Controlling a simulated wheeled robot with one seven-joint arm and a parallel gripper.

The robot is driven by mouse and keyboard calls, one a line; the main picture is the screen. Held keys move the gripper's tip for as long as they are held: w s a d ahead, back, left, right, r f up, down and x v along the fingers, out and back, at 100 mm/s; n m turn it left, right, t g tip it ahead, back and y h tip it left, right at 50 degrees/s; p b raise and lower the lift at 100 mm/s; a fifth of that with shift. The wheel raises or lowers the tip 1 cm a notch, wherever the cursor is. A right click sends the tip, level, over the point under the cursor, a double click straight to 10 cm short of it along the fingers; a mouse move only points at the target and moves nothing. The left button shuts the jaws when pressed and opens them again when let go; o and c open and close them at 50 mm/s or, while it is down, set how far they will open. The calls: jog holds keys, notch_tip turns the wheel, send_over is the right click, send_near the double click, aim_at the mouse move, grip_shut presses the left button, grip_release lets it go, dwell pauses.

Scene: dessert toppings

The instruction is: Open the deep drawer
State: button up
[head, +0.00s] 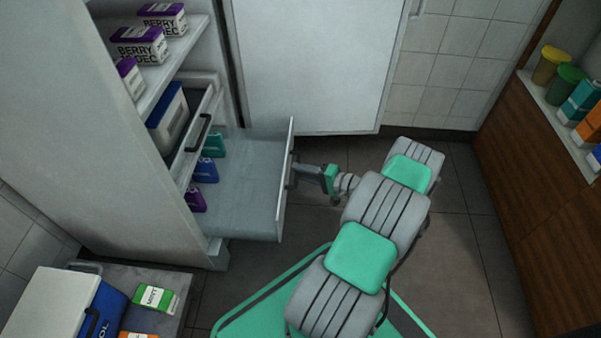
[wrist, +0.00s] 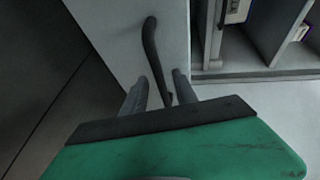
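The deep drawer (head: 245,195) is pulled far out of the tall cabinet in the head view. Teal, blue and purple packs lie toward its back. Its front panel (head: 286,180) faces right and carries a dark bar handle (wrist: 152,50). My gripper (head: 308,174) is at the outside of this front, level with the handle. In the wrist view, my two fingers (wrist: 160,92) stand on either side of the handle's lower end. Gaps show between the fingers and the bar, so the gripper looks open around it. The fingertips' exact contact is hard to see.
A shallower drawer with a dark handle (head: 198,133) sits above, holding a blue-and-white tub (head: 167,115). Berry boxes (head: 139,45) stand on the shelf (head: 165,65). The open cabinet door (head: 310,65) is behind. A low surface (head: 150,278) is at lower left; a wooden counter (head: 540,170) is at right.

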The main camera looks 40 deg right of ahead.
jog(key=p+v, duration=0.2)
jog(key=v, duration=0.5)
jog(key=shift+s+d+p, duration=0.15)
jog(key=shift+s+p, duration=0.15)
jog(key=shift+s, duration=0.05)
jog(key=shift+r, duration=0.1)
jog(key=w+a+r+n+g+p, duration=0.3)
jog(key=a+r+p, duration=0.4)
jog(key=r, duration=0.5)
jog(key=w+a+r+n+g+h+p, duration=0.1)
jog(key=w+a+r+n+g+p, duration=0.25)
jog(key=r+p, duration=0.65)
jog(key=w+a+r+n+g+p, duration=0.2)
jog(key=a+r+g+p, duration=0.35)
jog(key=r, duration=0.95)
jog(key=s+a+r+n+h+p, duration=0.1)
jog(key=s+a+r+p, duration=0.3)
jog(key=r, duration=0.5)
jog(key=s+a+r+n+h+p, duration=0.1)
jog(key=s+a+r+h+p, duration=0.1)
jog(key=s+a+r+p, duration=0.3)
jog(key=s+a+r+n+h+p, duration=0.1)
jog(key=s+a+r+p, duration=0.3)
jog(key=r, duration=1)
jog(key=s+h+p, duration=0.1)
jog(key=s+p, duration=0.1)
jog(key=p, duration=0.2)
jog(key=shift+a+n+t+h, duration=0.3)
jog(key=shift+a+n+t, duration=0.05)
jog(key=shift+t, duration=0.05)
